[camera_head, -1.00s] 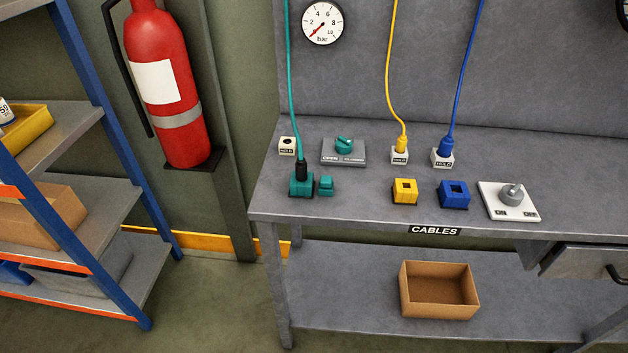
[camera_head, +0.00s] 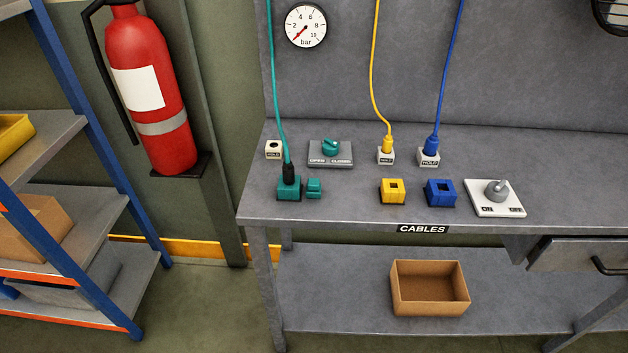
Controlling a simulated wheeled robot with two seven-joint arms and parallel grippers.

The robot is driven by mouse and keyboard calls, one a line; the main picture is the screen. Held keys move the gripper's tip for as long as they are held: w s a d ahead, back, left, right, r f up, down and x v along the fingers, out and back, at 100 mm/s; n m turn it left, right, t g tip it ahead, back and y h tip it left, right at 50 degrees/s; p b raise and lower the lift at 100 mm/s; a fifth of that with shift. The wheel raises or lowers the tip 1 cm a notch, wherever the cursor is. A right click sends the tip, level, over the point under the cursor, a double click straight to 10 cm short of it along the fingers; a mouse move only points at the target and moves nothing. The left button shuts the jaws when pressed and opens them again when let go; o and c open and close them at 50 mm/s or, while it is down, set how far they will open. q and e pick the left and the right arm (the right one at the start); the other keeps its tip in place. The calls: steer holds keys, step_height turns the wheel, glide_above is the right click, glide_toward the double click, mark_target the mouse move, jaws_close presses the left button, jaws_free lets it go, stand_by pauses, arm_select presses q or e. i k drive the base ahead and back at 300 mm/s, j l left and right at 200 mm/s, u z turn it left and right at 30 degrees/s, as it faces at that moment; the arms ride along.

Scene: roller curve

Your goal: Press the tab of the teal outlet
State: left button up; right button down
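The teal outlet (camera_head: 289,188) sits near the left front edge of the workbench. The teal tab (camera_head: 314,188) is a small block just right of the outlet. Behind them is a teal knob (camera_head: 332,147) on a grey plate marked OPEN and CLOSED. Neither of my grippers is in view.
Yellow (camera_head: 393,191) and blue (camera_head: 441,193) outlets sit to the right, their plugs in white HOLD blocks behind. A grey switch (camera_head: 496,192) is further right. An empty white HOLD block (camera_head: 274,149) is back left. A fire extinguisher (camera_head: 150,90) and shelving (camera_head: 90,130) stand left.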

mark_target(313, 183)
steer(key=i+j+z, duration=0.25)
steer(key=j, duration=0.2)
steer(key=j+z, duration=0.2)
steer(key=j, duration=0.2)
steer(key=i+j+z, duration=0.25)
steer(key=j, duration=0.25)
steer(key=j+z, duration=0.25)
steer(key=j, duration=0.25)
